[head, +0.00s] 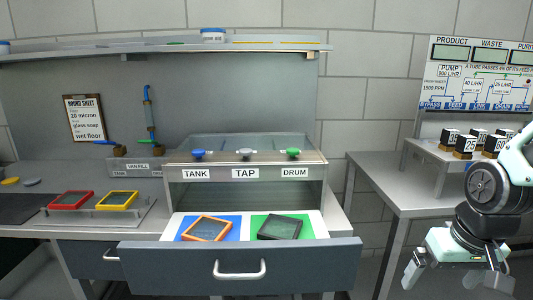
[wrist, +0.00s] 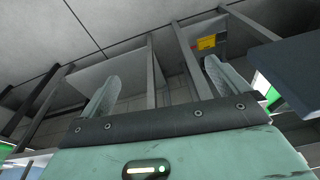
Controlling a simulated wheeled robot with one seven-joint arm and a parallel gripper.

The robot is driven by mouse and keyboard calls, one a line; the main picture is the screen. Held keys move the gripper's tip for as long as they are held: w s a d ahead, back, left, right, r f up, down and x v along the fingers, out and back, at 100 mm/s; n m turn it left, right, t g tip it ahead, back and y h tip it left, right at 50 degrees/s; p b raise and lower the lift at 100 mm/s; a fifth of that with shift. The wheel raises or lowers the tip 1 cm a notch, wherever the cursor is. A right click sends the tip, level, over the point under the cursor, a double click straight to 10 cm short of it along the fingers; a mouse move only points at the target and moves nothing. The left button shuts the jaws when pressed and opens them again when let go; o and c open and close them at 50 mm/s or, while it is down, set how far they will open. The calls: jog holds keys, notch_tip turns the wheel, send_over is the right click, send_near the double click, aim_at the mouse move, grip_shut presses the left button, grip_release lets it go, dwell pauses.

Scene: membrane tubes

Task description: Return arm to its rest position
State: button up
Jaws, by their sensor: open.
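My gripper (head: 452,277) is at the lower right of the head view, in front of the right-hand table and apart from everything there. In the wrist view its two fingers (wrist: 157,92) stand wide apart with nothing between them. My arm is folded at the right edge of the head view, and part of it is cut off by the frame.
An open drawer (head: 285,273) juts out, holding an orange-framed device (head: 207,229) and a black-framed device (head: 279,228) on blue and green pads. The right table (head: 397,187) carries a stand with several black-topped blocks. Red and yellow trays sit left.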

jog(key=s+a+r+n+g+p, duration=0.1)
jog(key=s+a+r+n+p, duration=0.3)
jog(key=a, duration=0.5)
jog(key=s+a+r+n+g+p, duration=0.1)
jog(key=s+a+r+n+p, duration=0.3)
jog(key=s+a, duration=0.5)
notch_tip(320, 180, up, 3)
jog(key=shift+a+f+n, duration=0.2)
jog(key=shift+a+n, duration=0.05)
jog(key=shift+n, duration=0.05)
